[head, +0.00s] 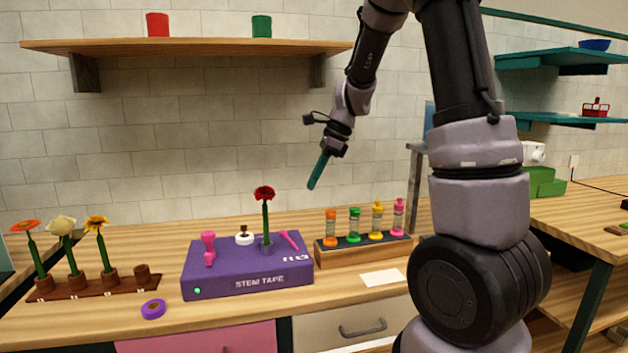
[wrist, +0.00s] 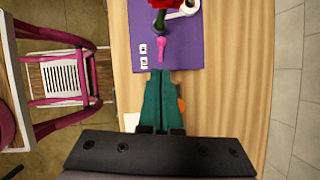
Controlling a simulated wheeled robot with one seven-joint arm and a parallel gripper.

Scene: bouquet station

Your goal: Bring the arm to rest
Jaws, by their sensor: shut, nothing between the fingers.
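My gripper (head: 312,186) hangs in the air above the wooden counter (head: 215,226), up and to the right of the purple stem tape box (head: 245,286). Its teal fingers are together with nothing between them. They also show shut in the wrist view (wrist: 160,73), pointing toward the purple box (wrist: 188,45). A red flower (head: 264,194) stands upright in the box, apart from my gripper. In the wrist view the red flower (wrist: 165,4) is cut off at the top edge.
A flower rack (head: 125,287) with several flowers stands left. A purple tape roll (head: 153,309) lies in front of it. A wooden rack (head: 365,254) with colored vials stands right of the box. A wall shelf (head: 190,46) holds red and green cups.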

